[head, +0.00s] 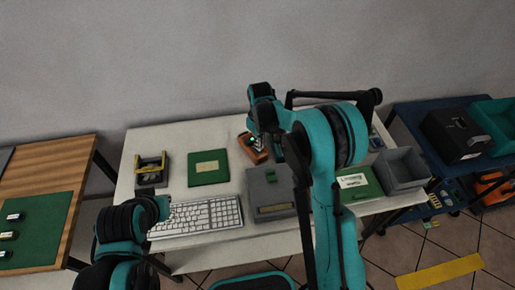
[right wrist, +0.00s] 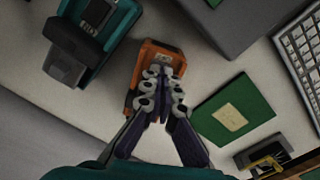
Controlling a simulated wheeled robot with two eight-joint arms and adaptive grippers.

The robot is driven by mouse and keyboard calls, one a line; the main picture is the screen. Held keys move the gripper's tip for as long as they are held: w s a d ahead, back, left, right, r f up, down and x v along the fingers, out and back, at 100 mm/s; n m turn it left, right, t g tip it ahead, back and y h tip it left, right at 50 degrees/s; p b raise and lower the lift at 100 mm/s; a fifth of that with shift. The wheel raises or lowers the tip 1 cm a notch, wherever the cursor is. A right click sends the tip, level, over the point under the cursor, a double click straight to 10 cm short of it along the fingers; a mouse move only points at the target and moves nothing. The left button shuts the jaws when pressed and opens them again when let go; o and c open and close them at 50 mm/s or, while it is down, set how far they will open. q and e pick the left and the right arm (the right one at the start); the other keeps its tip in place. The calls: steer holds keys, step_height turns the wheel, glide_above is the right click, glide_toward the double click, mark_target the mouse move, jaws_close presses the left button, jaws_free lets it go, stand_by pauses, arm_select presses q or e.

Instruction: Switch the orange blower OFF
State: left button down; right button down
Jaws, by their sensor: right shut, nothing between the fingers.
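The orange blower (head: 251,151) stands on the white table near its back edge, partly hidden by my right arm in the head view. In the right wrist view the orange blower (right wrist: 142,68) lies right under my right gripper (right wrist: 164,72). The fingertips are together with nothing between them and overlap its top face, next to a pale panel. I cannot tell whether they touch it, and I cannot make out its switch position. In the head view my right gripper (head: 256,142) is over the blower. My left arm shows at lower left, but its fingers do not.
A grey box (head: 271,194) stands in front of the blower, with a keyboard (head: 196,217) to its left. A green board (head: 208,168) and a yellow-handled device (head: 151,171) lie left of the blower. A grey bin (head: 402,170) is at the right.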

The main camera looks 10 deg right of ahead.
steer(key=shift+f+b, duration=0.4)
steer(key=shift+f, duration=0.15)
steer(key=shift+r+p, duration=2.1)
steer(key=shift+r, duration=1.45)
